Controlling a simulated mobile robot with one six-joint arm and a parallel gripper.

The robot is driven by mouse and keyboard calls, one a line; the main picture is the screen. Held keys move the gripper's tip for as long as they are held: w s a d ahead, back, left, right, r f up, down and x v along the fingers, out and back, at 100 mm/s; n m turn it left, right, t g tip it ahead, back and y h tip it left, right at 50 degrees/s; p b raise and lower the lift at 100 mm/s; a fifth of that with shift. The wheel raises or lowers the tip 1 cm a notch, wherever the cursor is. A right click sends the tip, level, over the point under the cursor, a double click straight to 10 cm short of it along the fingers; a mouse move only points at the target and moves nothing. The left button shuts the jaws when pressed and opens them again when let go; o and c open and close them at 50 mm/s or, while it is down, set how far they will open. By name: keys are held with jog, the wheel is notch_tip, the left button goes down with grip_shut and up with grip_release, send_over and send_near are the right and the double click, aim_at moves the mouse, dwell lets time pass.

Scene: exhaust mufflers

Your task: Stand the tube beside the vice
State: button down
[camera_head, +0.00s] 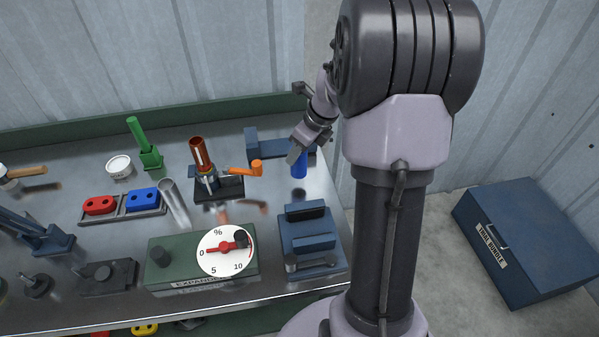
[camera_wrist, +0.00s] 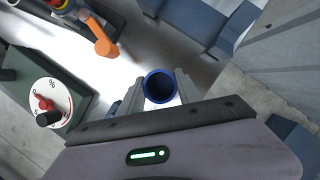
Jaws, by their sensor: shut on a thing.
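A short blue tube (camera_head: 299,166) is upright in my gripper (camera_head: 297,152), near the bench's right side. In the wrist view I look down into the tube's open end (camera_wrist: 159,86), between the two fingers of my gripper (camera_wrist: 158,82). A dark patch shows on the bench below the tube, with a small bright gap, so it seems slightly above the surface. The dark blue vice (camera_head: 310,241), with two raised jaws and a bar handle, stands at the front right of the bench, nearer the front than the tube. In the wrist view it is mostly hidden by my gripper.
Left of the tube, an orange-handled stand (camera_head: 243,170) holds a brown-red tube. A blue cradle (camera_head: 252,142) sits behind. A green box with a dial (camera_head: 215,259) is left of the vice. A little bare bench lies between tube and vice. A blue tool chest (camera_head: 527,240) stands on the floor.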

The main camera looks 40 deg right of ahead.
aim_at(299, 162)
notch_tip(299, 162, down, 5)
jog(key=shift+r+b, duration=0.15)
jog(key=shift+b, duration=0.8)
jog(key=shift+r, duration=0.2)
jog(key=shift+f, duration=0.15)
jog(key=c, duration=0.8)
grip_release()
jog(key=shift+c, duration=0.2)
